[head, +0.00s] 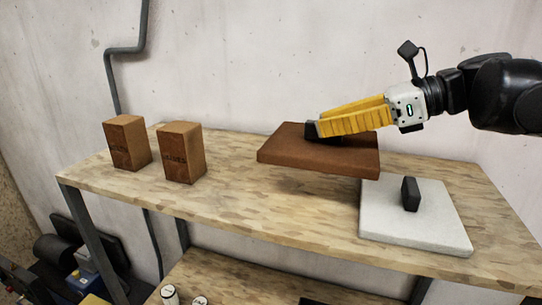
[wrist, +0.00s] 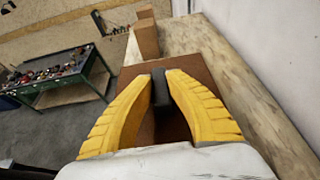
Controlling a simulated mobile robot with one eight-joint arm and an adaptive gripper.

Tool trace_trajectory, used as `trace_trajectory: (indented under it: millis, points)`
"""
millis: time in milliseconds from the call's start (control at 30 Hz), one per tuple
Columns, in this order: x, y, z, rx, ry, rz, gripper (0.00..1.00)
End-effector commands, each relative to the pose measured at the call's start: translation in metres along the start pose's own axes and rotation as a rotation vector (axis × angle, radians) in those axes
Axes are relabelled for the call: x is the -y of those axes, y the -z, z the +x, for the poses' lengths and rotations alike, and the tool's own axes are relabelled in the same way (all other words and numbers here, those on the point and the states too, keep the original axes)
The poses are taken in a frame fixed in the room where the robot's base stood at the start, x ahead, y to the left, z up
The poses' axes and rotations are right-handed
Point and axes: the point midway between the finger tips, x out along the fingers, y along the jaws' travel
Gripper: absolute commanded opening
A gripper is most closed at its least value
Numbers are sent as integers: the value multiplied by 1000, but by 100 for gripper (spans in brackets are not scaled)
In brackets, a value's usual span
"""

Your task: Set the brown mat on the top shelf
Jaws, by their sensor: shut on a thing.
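The brown mat (head: 330,153) is a flat slab with a dark handle on top. In the head view it is over the wooden top shelf (head: 290,208), with a shadow beneath its front edge; it seems slightly raised, though contact at the back is hard to tell. My gripper (head: 312,129), with yellow fingers, is shut on the handle from the right. The wrist view shows the dark handle (wrist: 160,90) between both fingertips and the mat (wrist: 184,72) beyond, partly hidden by the fingers.
Two brown blocks (head: 126,143) (head: 182,153) stand on the shelf's left. A pale slab (head: 415,228) with a dark handle lies at the right, close to the mat. The wall is right behind the shelf. A lower shelf (head: 235,280) holds small cans. The wrist view shows a green-framed workbench (wrist: 62,75).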

Motion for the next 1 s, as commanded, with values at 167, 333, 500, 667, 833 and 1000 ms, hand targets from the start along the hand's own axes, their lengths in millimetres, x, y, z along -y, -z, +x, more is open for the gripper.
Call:
trace_trajectory:
  millis: [167, 333, 500, 667, 833, 1000]
  points:
    - [-8, 6, 53, 1, -5, -2, 0]
    - [-11, 12, 87, 0, -3, -1, 0]
    - [-12, 18, 99, 0, 0, 0, 0]
    - [-12, 40, 108, 0, 1, 0, 0]
    - [-12, 52, 113, 1, 1, 0, 0]
    - [-12, 52, 113, 0, 0, 0, 0]
